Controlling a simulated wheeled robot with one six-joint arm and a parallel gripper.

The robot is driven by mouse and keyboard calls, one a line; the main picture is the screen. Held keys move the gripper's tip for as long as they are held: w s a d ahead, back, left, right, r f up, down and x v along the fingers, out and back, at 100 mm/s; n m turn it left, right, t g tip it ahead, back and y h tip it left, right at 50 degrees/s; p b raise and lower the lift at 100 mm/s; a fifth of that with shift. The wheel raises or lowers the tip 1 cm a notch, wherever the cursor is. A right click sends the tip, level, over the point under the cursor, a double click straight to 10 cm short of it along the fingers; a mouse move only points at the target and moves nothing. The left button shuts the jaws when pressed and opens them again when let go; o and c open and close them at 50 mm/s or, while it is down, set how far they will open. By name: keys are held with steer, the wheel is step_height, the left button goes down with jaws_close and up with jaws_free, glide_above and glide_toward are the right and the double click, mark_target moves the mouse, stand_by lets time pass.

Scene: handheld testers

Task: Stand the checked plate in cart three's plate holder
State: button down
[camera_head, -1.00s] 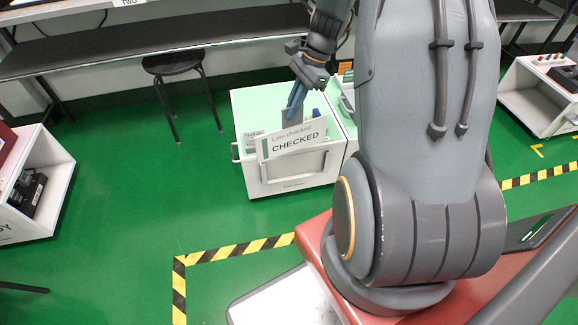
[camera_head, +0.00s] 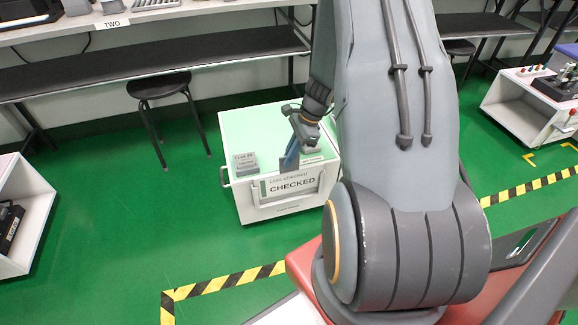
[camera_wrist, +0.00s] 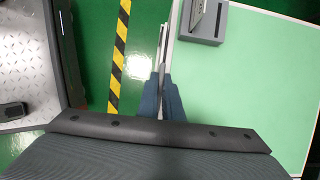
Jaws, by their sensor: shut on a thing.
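The white checked plate (camera_head: 291,187), lettered "CHECKED", is upright at the front of the green-topped cart (camera_head: 275,125). My gripper (camera_head: 290,163) is shut on its upper edge. In the wrist view my fingertips (camera_wrist: 161,88) pinch the plate, seen edge-on as a thin pale strip (camera_wrist: 162,45), close alongside the cart's edge. A pale bracket (camera_head: 258,212) shows on the cart's front around the plate's lower part. I cannot tell whether the plate sits inside it. A grey block with a small lettered sign (camera_head: 245,162) stands on the cart top; its number is unreadable.
A black stool (camera_head: 159,88) stands behind left of the cart. Other white carts stand at the left (camera_head: 28,215) and right (camera_head: 525,105). A bench (camera_head: 150,58) runs along the back. Striped floor tape (camera_head: 225,282) lies in front; green floor left of the cart is clear.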

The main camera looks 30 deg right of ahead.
mark_target(285, 172)
steer(key=shift+f+b, duration=0.55)
steer(key=shift+f, duration=1.45)
steer(key=c, duration=1.9)
jaws_free()
steer(key=shift+r, duration=0.1)
steer(key=p+v, duration=0.3)
steer(key=v, duration=0.9)
steer(key=shift+s+r+p, duration=0.1)
steer(key=shift+p, duration=0.25)
